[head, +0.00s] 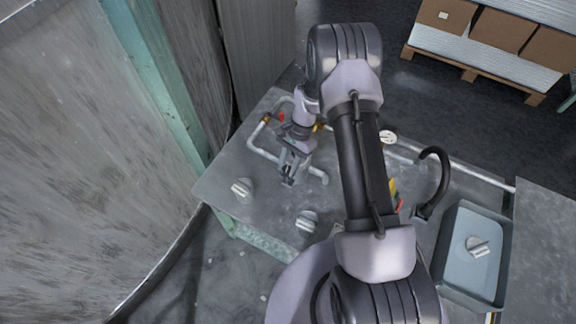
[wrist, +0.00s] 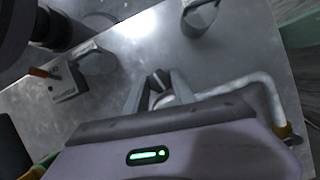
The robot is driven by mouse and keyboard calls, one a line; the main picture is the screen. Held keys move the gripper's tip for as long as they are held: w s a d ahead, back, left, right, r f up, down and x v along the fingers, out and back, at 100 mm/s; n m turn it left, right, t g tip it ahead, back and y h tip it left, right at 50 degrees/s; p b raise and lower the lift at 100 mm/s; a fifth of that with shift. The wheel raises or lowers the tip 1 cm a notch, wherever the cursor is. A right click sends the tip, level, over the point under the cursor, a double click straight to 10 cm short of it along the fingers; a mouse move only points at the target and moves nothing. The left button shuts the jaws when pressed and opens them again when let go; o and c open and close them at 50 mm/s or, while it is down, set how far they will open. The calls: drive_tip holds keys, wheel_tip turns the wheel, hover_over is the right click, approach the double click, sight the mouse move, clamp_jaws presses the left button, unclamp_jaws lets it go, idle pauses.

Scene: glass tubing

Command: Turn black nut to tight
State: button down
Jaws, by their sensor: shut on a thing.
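My gripper (head: 289,181) reaches down over the white glass tubing (head: 262,153) on the grey metal table. In the wrist view its fingertips (wrist: 158,84) are closed around a small dark piece at the end of the white tube (wrist: 248,86). This looks like the black nut, but the fingers and gripper body hide most of it. I cannot tell how tight the nut is. In the head view the nut cannot be made out between the fingers.
A gauge (head: 388,137) and black hooked part (head: 435,180) stand right of my arm. A green post (head: 160,85) rises at left.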

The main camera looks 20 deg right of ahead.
drive_tip(key=c, duration=1.1)
unclamp_jaws()
drive_tip(key=shift+o, duration=0.2)
drive_tip(key=p+v, duration=0.4)
drive_tip(key=v, duration=1.3)
drive_tip(key=shift+r+p, duration=0.25)
drive_tip(key=shift+p, duration=0.15)
drive_tip(key=shift+d, duration=0.15)
